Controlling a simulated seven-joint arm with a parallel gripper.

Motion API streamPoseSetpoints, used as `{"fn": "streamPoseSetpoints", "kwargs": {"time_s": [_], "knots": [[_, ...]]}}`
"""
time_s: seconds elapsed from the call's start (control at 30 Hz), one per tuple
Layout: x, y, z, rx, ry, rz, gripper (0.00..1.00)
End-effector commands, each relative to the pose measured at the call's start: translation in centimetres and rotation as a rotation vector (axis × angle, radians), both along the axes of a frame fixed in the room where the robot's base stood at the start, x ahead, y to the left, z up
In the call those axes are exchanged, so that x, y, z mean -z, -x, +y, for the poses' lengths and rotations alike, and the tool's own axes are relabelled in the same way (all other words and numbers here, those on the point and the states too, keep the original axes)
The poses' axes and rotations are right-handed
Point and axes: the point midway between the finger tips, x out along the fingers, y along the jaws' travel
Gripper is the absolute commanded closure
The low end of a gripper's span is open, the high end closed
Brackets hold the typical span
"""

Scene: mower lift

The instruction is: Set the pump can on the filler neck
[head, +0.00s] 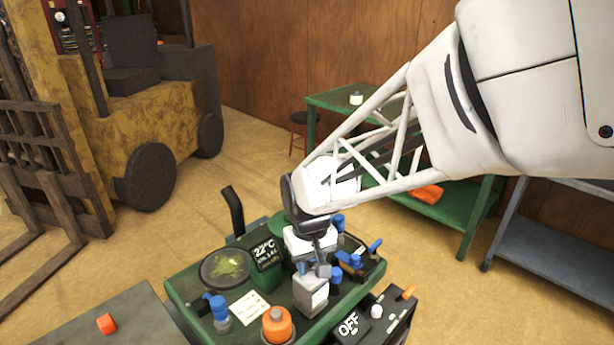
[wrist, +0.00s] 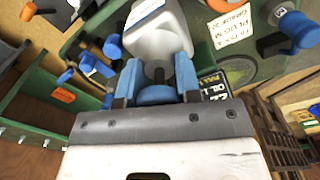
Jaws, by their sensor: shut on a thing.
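My gripper (head: 318,262) points down over the green deck. In the wrist view its blue fingers (wrist: 157,84) are shut on the pump can (wrist: 156,32), a pale grey can, around its narrow top by a blue round part. In the head view the pump can (head: 310,293) hangs upright beneath the fingers, over or on the deck; I cannot tell whether it touches. I cannot make out for certain which fitting is the filler neck; it may be hidden behind the can or gripper.
The green deck (head: 185,287) carries a dark round dish (head: 227,268), a 22°C display (head: 266,253), an orange-capped fitting (head: 277,325), a blue-handled fitting (head: 217,308) and a paper label (head: 249,307). A black OFF box (head: 352,327) stands at the front right. A forklift (head: 120,90) stands left.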

Motion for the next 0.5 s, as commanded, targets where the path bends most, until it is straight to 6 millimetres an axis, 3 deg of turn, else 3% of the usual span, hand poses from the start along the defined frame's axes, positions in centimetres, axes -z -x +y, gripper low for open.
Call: {"fn": "streamPoseSetpoints", "kwargs": {"time_s": [0.47,0.5], "knots": [[1.1,0.0,0.0,0.0,0.0,-0.001,1.0],[1.1,0.0,0.0,0.0,-0.001,-0.002,0.64]]}}
